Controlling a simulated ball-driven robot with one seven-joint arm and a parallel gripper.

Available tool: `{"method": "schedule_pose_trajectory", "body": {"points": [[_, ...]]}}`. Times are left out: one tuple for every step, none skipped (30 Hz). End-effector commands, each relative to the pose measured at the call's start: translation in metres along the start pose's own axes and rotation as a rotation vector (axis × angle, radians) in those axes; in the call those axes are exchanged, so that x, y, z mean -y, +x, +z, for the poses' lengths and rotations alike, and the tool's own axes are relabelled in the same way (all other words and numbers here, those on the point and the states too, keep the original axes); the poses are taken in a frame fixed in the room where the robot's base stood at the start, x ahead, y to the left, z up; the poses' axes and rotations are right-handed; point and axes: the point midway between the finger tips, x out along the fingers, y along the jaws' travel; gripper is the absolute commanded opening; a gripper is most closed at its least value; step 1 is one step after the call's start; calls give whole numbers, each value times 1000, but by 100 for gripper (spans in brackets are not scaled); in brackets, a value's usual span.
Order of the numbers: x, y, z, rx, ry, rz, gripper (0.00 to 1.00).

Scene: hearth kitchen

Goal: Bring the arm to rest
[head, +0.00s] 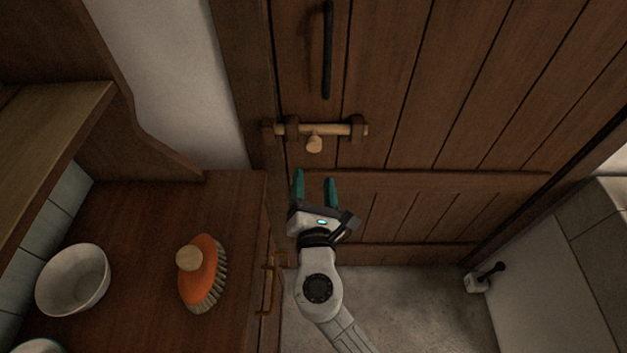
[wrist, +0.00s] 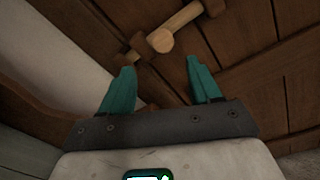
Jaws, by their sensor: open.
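My gripper (head: 315,187) has teal fingers and is open with nothing between them. In the head view it is in front of the plank door (head: 420,90), just below the wooden bolt (head: 345,129) with its round knob (head: 314,144). The wrist view shows both fingers of my gripper (wrist: 160,88) spread apart, with the bolt knob (wrist: 160,40) beyond and between the tips. The fingers appear apart from the knob. The bolt lies across the door's left edge. My arm reaches up from the bottom of the head view.
A wooden counter (head: 130,215) at left holds an orange scrubbing brush (head: 203,270) and a white bowl (head: 73,279). A brass handle (head: 268,285) sticks out from the counter's front beside my arm. A dark door handle (head: 328,50) is above the bolt.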

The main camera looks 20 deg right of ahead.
Motion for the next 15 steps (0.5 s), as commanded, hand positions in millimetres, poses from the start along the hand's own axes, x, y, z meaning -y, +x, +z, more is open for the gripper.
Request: {"method": "schedule_pose_trajectory", "body": {"points": [[0,0,0,0,0,0,63],[0,0,0,0,0,0,63],[0,0,0,0,0,0,63],[0,0,0,0,0,0,63],[0,0,0,0,0,0,63],[0,0,0,0,0,0,63],[0,0,0,0,0,0,63],[0,0,0,0,0,0,63],[0,0,0,0,0,0,63],[0,0,0,0,2,-1,63],[2,0,1,0,9,-6,63],[6,0,3,1,29,-20,63],[12,0,5,3,54,-37,63],[20,0,9,5,90,-62,63],[34,0,14,9,152,-106,63]]}}
